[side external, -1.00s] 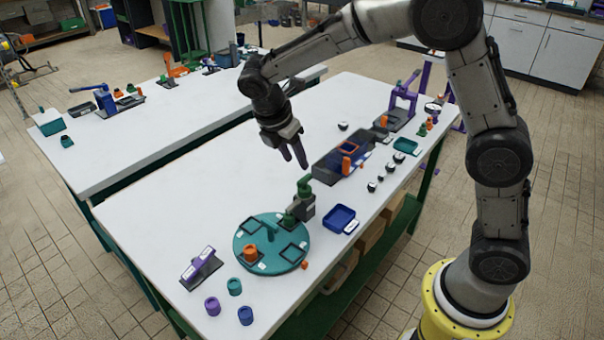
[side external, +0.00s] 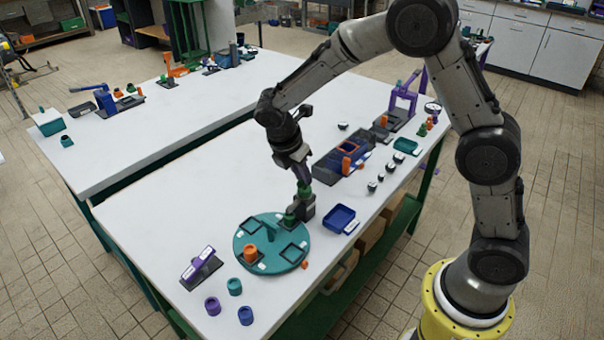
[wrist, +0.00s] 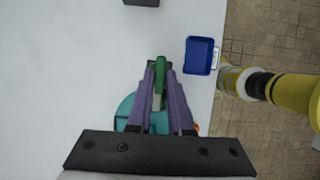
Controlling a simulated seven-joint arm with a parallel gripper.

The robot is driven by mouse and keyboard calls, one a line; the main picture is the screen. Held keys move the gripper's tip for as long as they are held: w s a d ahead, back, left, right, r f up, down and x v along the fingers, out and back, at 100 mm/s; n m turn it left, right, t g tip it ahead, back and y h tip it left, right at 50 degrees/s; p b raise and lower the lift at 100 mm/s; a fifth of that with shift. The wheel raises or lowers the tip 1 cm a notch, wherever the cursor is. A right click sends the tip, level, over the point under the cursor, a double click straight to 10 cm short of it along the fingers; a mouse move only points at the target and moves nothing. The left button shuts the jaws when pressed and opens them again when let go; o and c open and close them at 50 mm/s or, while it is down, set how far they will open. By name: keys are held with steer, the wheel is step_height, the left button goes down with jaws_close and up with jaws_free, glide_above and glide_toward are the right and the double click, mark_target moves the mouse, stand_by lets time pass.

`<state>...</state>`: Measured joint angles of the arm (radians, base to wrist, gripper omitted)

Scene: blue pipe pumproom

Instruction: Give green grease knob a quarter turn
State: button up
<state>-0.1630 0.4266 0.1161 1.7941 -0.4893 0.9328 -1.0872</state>
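The green grease knob (side external: 304,189) stands on top of a small dark grey block (side external: 306,206) beside the teal round plate. In the wrist view the green knob (wrist: 160,66) shows between the tips of my two purple fingers. My gripper (side external: 303,180) points down over the knob, with its fingertips at the knob's height. The wrist view also shows my gripper (wrist: 160,72) with one finger on each side of the green part. A narrow span separates the tips, and I cannot tell whether they touch the knob. The fingers partly hide the knob in the side view.
The teal round plate (side external: 243,254) holds an orange piece and black square frames, close to the block. A blue tray (side external: 340,219) lies to the right. Purple, teal and blue cups stand near the front corner. The white table (side external: 200,200) is clear to the left.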

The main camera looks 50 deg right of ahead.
jaws_close()
steer(key=shift+m, duration=0.4)
steer(key=m+g, duration=0.1)
steer(key=m, duration=0.2)
steer(key=shift+w+m+g, duration=0.2)
steer(key=shift+m+g, duration=0.2)
steer(key=m, duration=0.2)
steer(key=m+g+y, duration=0.1)
steer(key=m, duration=0.1)
steer(key=shift+w+d+m, duration=0.15)
steer(key=shift+w+m, duration=0.05)
steer(key=shift+m, duration=0.1)
steer(key=m+y, duration=0.1)
steer(key=m, duration=0.1)
steer(key=m+g, duration=0.1)
steer(key=m, duration=0.1)
steer(key=shift+w+d+y, duration=0.1)
steer(key=shift+d+y, duration=0.05)
steer(key=shift+y, duration=0.25)
steer(key=m+y, duration=0.1)
steer(key=m, duration=0.3)
steer(key=shift+d+g, duration=0.15)
steer(key=shift+g, duration=0.15)
steer(key=shift+r+m+y, duration=0.1)
steer(key=shift+m+y, duration=0.2)
steer(key=shift+m, duration=0.1)
